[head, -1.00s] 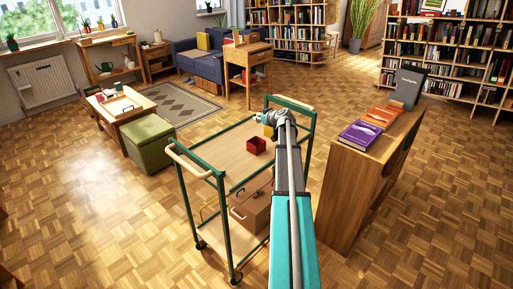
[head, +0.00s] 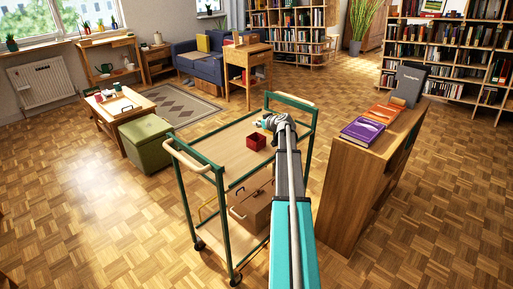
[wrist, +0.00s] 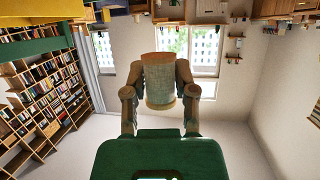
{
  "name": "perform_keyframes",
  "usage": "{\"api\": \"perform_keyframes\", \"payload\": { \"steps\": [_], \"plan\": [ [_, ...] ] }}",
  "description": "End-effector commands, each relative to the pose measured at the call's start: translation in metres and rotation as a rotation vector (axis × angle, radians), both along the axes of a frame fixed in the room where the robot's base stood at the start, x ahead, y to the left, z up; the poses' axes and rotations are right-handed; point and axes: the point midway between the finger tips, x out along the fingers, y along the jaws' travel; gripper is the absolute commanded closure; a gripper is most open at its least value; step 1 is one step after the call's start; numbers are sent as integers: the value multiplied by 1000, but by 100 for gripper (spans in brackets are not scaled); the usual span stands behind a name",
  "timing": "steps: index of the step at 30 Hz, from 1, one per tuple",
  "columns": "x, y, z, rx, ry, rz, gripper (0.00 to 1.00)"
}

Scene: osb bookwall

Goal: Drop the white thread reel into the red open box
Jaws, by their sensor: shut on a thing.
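The red open box (head: 256,142) stands on the upper shelf of a green-framed trolley. My gripper (head: 264,123) is above that shelf, just beyond and slightly right of the box in the head view. In the wrist view my gripper (wrist: 160,95) is shut on the thread reel (wrist: 159,76), its two fingers at the reel's sides. The reel has a pale greyish wound middle and wooden-looking ends. In the head view the reel is too small and covered to make out clearly.
A wooden cabinet (head: 350,195) with books stands close on the right. A green stool (head: 146,140) stands to the left.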

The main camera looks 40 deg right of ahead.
Motion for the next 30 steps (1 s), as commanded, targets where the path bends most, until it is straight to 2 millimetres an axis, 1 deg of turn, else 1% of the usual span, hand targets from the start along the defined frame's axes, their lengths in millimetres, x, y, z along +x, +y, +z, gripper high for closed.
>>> {"api": "perform_keyframes", "payload": {
  "steps": [1, 4, 17, 18, 23, 24, 30],
  "plan": [
    [0, 0, -5, 0, 0, 0, 93],
    [0, 0, -8, 0, 0, 0, 93],
    [0, 0, -9, 0, 0, 0, 93],
    [0, 0, -9, 0, 0, 0, 57],
    [0, 0, -9, 0, 0, 0, 27],
    [0, 0, -9, 0, 0, 0, 24],
    [0, 0, -9, 0, 0, 0, 24]
  ]
}}
